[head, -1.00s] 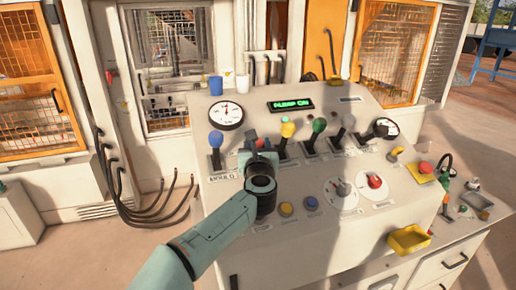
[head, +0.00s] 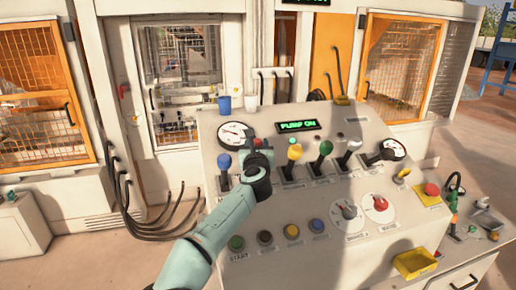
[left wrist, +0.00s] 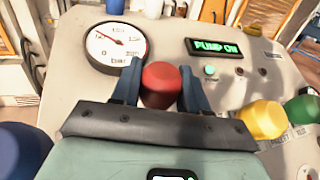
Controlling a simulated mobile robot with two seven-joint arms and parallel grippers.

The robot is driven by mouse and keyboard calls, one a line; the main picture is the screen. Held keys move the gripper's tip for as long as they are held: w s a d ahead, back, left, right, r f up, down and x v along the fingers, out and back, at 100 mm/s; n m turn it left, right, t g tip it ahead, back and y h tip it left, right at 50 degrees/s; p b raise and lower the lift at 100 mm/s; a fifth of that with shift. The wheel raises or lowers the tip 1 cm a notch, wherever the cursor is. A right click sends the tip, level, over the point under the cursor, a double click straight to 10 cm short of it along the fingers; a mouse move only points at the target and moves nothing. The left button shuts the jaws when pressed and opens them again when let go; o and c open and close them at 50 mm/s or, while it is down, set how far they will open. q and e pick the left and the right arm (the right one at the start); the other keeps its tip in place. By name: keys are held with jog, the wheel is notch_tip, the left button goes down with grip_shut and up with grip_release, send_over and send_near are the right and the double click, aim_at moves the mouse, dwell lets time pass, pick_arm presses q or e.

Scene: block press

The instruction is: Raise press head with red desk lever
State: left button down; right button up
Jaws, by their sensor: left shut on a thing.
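The red lever's knob (left wrist: 160,85) shows between the two blue fingers of my left gripper in the left wrist view. My left gripper (head: 258,146) is shut on this knob, above the desk's row of levers, just right of the blue-knobbed lever (head: 224,162). In the head view the gripper and wrist hide most of the red lever and its slot. The press (head: 183,85) stands behind a mesh window at the back left; its head's height cannot be told. My right gripper is not in view.
A pressure gauge (head: 236,134) and a green "PUMP ON" display (head: 297,126) sit behind the levers. Yellow (head: 294,152), green (head: 325,148) and white (head: 354,145) knobs stand to the right. Buttons (head: 265,237) line the desk's front. Two cups (head: 225,104) stand at its back edge.

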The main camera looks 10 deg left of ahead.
pick_arm(q)
jog(key=shift+w+a+r, duration=0.15)
jog(key=shift+a+r, duration=0.1)
jog(key=c, duration=0.6)
grip_release()
jog(key=shift+c, duration=0.2)
jog(key=shift+o, duration=0.2)
jog(key=shift+f, duration=0.15)
jog(key=shift+d, duration=0.1)
jog(key=s+d+b, duration=0.1)
jog(key=s+b, duration=0.6)
jog(key=s, duration=0.6)
jog(key=shift+s+d, duration=0.15)
jog(key=shift+d, duration=0.1)
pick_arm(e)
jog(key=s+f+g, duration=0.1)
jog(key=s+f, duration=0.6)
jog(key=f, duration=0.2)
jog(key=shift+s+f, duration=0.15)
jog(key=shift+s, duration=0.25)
